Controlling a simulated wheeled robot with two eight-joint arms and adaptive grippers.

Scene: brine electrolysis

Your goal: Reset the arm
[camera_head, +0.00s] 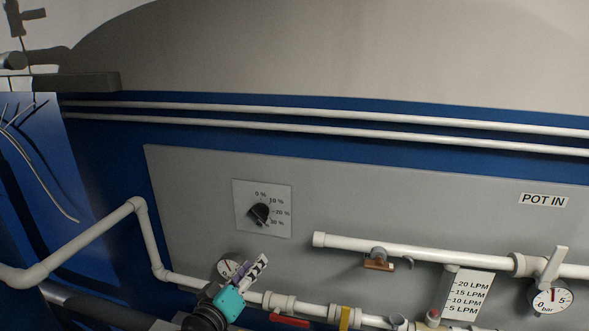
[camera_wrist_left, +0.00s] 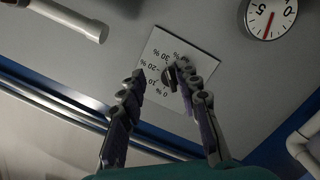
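My left gripper (camera_head: 256,270) comes in at the bottom of the head view, below and apart from the dial plate. It has a teal body and grey and purple fingers. In the left wrist view, my left gripper (camera_wrist_left: 160,72) has its two fingers spread apart, with nothing held between them. The black knob (camera_head: 260,213) sits on a pale plate (camera_head: 281,192) marked in percent and points towards the lower marks. The knob also shows in the left wrist view (camera_wrist_left: 169,79), beyond the fingertips and partly covered by one finger. My right gripper is not in view.
White pipes (camera_head: 395,247) with valves run along the grey panel (camera_head: 200,180). A round gauge (camera_head: 230,267) lies just behind my left gripper, and another gauge (camera_head: 551,298) is at the far right. A flow scale (camera_head: 468,292) is at lower right. The panel's upper middle is clear.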

